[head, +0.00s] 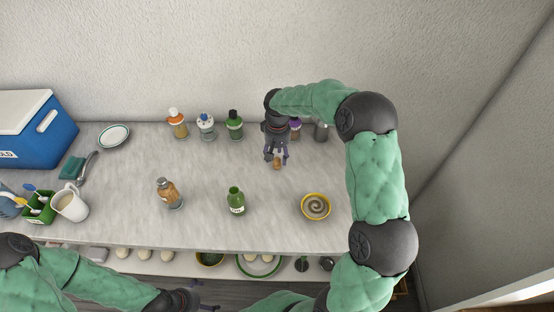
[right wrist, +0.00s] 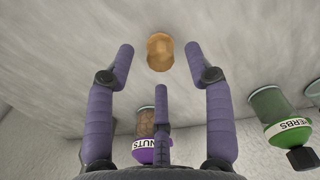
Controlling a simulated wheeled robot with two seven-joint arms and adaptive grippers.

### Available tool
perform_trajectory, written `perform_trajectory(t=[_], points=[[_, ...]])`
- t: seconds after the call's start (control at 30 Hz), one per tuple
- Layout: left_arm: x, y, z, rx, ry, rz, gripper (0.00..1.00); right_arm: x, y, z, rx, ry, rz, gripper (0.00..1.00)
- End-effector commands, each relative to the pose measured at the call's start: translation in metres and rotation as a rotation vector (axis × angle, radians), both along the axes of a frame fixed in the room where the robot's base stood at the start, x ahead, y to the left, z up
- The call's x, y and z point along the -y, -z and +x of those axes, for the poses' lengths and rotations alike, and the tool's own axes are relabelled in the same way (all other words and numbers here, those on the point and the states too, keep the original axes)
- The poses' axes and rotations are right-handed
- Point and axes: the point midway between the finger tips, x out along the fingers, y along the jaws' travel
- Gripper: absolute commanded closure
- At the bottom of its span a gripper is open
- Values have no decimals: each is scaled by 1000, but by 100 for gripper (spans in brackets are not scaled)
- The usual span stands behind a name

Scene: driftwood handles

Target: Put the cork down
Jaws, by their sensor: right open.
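The cork (head: 277,165) is small and tan and rests on the grey counter below my right gripper (head: 275,156). In the right wrist view the cork (right wrist: 160,51) lies between and just beyond the spread fingers of my right gripper (right wrist: 165,70), which is open with nothing between its fingers. A green bottle (head: 236,202) stands upright on the counter, to the front left of the cork. My left gripper (head: 183,301) is low at the front edge of the head view, and its fingers are not clear.
A jar with a purple lid (head: 295,127) and a grey metal container (head: 321,131) stand close behind my right gripper. A green-lidded jar (head: 234,125) stands left of it. A yellow-rimmed bowl (head: 316,206) sits to the front right. The counter (head: 205,170) is clear left of the cork.

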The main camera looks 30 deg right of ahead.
Motion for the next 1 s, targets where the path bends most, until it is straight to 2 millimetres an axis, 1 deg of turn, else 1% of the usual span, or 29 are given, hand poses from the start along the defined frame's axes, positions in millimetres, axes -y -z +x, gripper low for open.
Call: perform_trajectory(t=[0.03,0.1,0.3,0.4,0.6,1.0], points=[[0,-4,0,0,0,0,4,0,-14,1,3,-1,-1,47],[0,-6,0,0,0,0,4,0,-29,1,4,-1,-1,47],[0,-12,0,0,0,0,4,0,-63,0,1,-2,0,47],[0,-13,0,0,0,0,4,0,-74,1,2,-2,0,47],[0,-14,0,0,0,0,4,0,-83,0,-1,-2,0,47],[0,-14,0,0,0,0,4,0,-83,0,-1,-1,0,47]])
